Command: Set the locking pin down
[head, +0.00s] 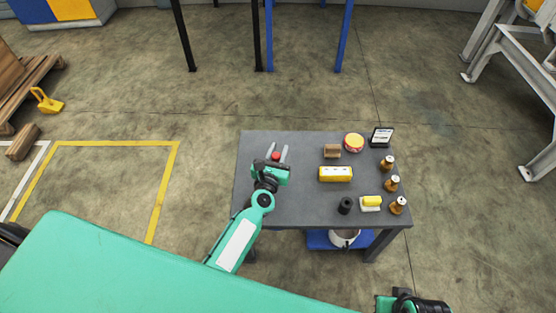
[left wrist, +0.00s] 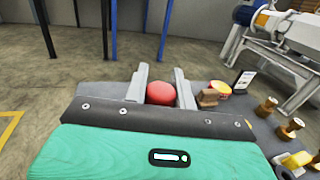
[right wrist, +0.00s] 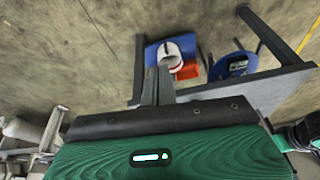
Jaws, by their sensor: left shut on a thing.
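The locking pin shows as a round red knob (head: 275,156) between the fingers of my left gripper (head: 278,152), over the left part of the grey table (head: 300,205). In the left wrist view the red knob (left wrist: 161,93) sits between the two grey fingers, and my left gripper (left wrist: 160,85) is shut on it. The rest of the pin is hidden, and I cannot tell whether it touches the table. My right gripper (right wrist: 157,86) has its fingers together and empty, off the table's front side.
A small framed screen (head: 381,137) is at the back right. The table's left front is clear.

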